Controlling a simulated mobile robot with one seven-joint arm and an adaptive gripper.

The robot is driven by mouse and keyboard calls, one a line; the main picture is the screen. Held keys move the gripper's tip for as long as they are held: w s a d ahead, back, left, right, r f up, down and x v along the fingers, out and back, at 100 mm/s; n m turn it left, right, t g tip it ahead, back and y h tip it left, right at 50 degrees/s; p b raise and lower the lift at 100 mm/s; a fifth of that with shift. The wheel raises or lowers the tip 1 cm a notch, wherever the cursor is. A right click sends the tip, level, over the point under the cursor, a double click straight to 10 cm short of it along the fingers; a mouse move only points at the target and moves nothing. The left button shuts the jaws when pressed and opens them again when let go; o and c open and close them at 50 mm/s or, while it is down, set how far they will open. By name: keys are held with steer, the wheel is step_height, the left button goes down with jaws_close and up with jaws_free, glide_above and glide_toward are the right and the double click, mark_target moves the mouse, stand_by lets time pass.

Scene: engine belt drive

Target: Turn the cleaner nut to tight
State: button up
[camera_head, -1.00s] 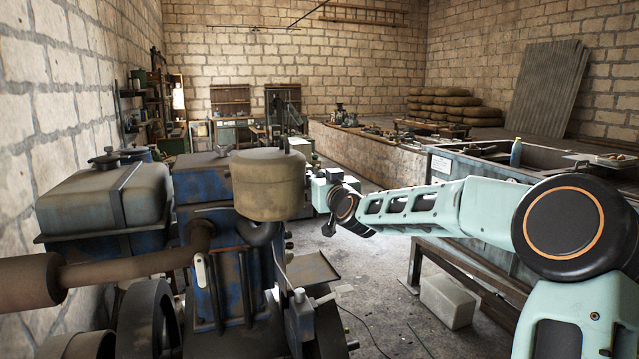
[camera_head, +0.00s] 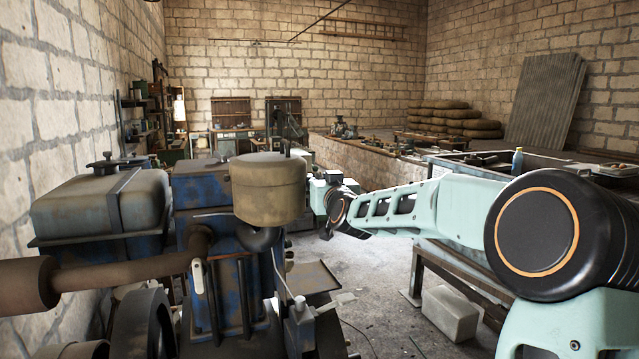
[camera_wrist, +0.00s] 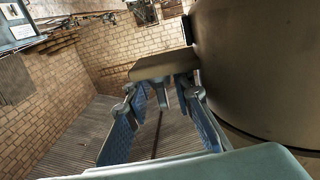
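The air cleaner (camera_head: 268,190) is a tan round canister on the blue engine (camera_head: 205,200). In the wrist view its wall (camera_wrist: 255,65) fills the right side, very close to my gripper. A small dark knob (camera_head: 287,147) shows at the canister's top edge; I cannot tell whether it is the cleaner nut. My gripper (camera_wrist: 160,105) shows two blue fingers, spread apart with a gap between them. A tan block (camera_wrist: 165,65) appears just beyond the fingertips; I cannot tell what it is. In the head view my gripper is beside the canister's right side, its fingertips not clearly visible.
A tan tank (camera_head: 100,205) and a rusty pipe (camera_head: 110,270) are at the left. A pale block (camera_head: 450,312) lies on the floor. Floor between engine and bench is open.

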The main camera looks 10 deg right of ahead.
steer(key=shift+a, duration=0.1)
steer(key=s, duration=0.8)
steer(key=shift+d, duration=0.35)
steer(key=shift+d, duration=0.1)
